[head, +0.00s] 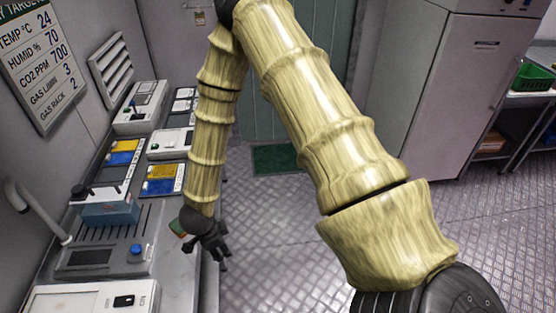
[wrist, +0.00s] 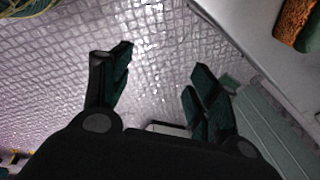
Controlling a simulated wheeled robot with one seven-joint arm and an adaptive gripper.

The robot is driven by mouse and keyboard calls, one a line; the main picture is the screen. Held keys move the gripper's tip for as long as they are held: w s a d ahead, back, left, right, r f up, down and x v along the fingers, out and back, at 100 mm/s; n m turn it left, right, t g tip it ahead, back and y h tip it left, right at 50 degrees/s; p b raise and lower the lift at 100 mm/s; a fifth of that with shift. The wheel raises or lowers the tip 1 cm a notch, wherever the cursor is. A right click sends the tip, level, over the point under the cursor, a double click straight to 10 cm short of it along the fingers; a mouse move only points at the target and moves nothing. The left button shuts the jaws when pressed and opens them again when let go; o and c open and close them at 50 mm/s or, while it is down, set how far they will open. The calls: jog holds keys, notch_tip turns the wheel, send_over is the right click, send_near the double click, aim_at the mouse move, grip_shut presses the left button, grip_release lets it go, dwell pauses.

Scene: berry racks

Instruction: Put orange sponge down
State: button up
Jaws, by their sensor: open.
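The orange sponge (head: 178,228), with a green side, lies on the edge of the grey counter (head: 172,262), partly hidden by my wrist in the head view. In the wrist view the sponge (wrist: 292,24) shows at the top right corner, cut off by the frame, on the pale counter surface. My gripper (head: 217,247) hangs just right of the sponge, past the counter's edge. In the wrist view my gripper (wrist: 162,58) is open, its fingers apart with nothing between them, above the metal floor.
A tall grey cabinet (head: 455,90) stands at the right. A green crate (head: 533,76) sits on a rack beyond it. The tread-plate floor (head: 270,230) between is clear.

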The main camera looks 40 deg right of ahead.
jog(key=s+f+n, duration=0.3)
jog(key=s+n, duration=0.4)
jog(key=s, duration=0.2)
jog(key=s+d+f+n+g+y, duration=0.1)
jog(key=s+f+n, duration=0.3)
jog(key=s+n, duration=0.3)
jog(key=s+f+n+y, duration=0.1)
jog(key=s+f+n, duration=0.2)
jog(key=s+n, duration=0.4)
jog(key=s, duration=0.3)
jog(key=shift+s+d+f+g, duration=0.2)
jog(key=shift+s+f+g, duration=0.1)
jog(key=shift+g, duration=0.1)
jog(key=shift+f+b, duration=0.5)
